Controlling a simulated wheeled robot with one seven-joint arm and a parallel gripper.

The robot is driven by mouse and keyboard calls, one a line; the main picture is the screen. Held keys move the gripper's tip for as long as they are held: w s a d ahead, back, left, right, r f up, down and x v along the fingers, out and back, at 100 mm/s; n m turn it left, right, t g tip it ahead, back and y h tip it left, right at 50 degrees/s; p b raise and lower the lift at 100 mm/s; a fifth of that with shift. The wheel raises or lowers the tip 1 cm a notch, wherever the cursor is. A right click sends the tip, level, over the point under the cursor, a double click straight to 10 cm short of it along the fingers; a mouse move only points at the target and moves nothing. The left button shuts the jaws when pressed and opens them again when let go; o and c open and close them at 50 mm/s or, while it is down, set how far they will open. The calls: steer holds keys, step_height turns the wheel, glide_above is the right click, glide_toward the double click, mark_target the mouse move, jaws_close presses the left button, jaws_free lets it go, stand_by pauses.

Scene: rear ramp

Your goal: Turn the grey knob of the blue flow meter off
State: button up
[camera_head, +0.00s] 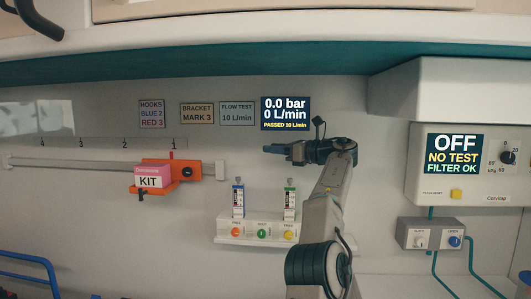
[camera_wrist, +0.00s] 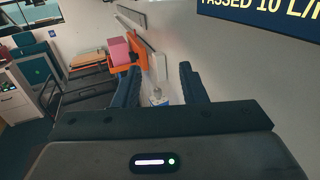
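The blue flow meter (camera_head: 238,198) stands upright at the left end of a white wall shelf in the head view. The dark display (camera_head: 285,113) reads 0.0 bar, 0 L/min and PASSED 10 L/min.
A green flow meter (camera_head: 290,200) stands to the right on the same shelf (camera_head: 250,241), beside my arm. Orange, green and yellow outlets are below. A pink KIT box (camera_head: 149,176) sits on an orange bracket (camera_head: 187,173) on the rail. A suction unit (camera_head: 470,165) is at right.

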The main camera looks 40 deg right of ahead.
steer(key=shift+r, duration=0.15)
stand_by(0.5)
step_height(320, 180, up, 12)
steer(key=w+a+m+t+h+p, duration=0.25)
steer(key=m+t+h, duration=0.25)
steer(key=m+h, duration=1.25)
steer(key=s+a+f+m+g+y, duration=0.3)
steer(key=a+f+m+g, duration=0.1)
steer(key=a+f+m, duration=0.4)
steer(key=s+a+f+m+g+y+p, duration=0.15)
steer(key=a+f+m+g, duration=0.35)
steer(key=a+f, duration=0.6)
steer(key=s+a+f+m+g+y+b, duration=0.1)
steer(key=s+a+f+m+g+y, duration=0.2)
steer(key=a+f+m, duration=0.55)
steer(key=s+a+f+g+y, duration=0.2)
steer(key=s+a+f+g, duration=0.1)
steer(key=s+a+f, duration=0.5)
steer(key=s+a+f+m+g+y+p, duration=0.1)
steer(key=s+a+f+g+y, duration=0.1)
steer(key=s+a+f+g, duration=0.2)
steer(key=s+a+f, duration=0.3)
steer(key=s+a, duration=0.2)
steer(key=s, duration=0.3)
steer(key=shift+s+f, duration=0.2)
steer(key=shift+f, duration=0.2)
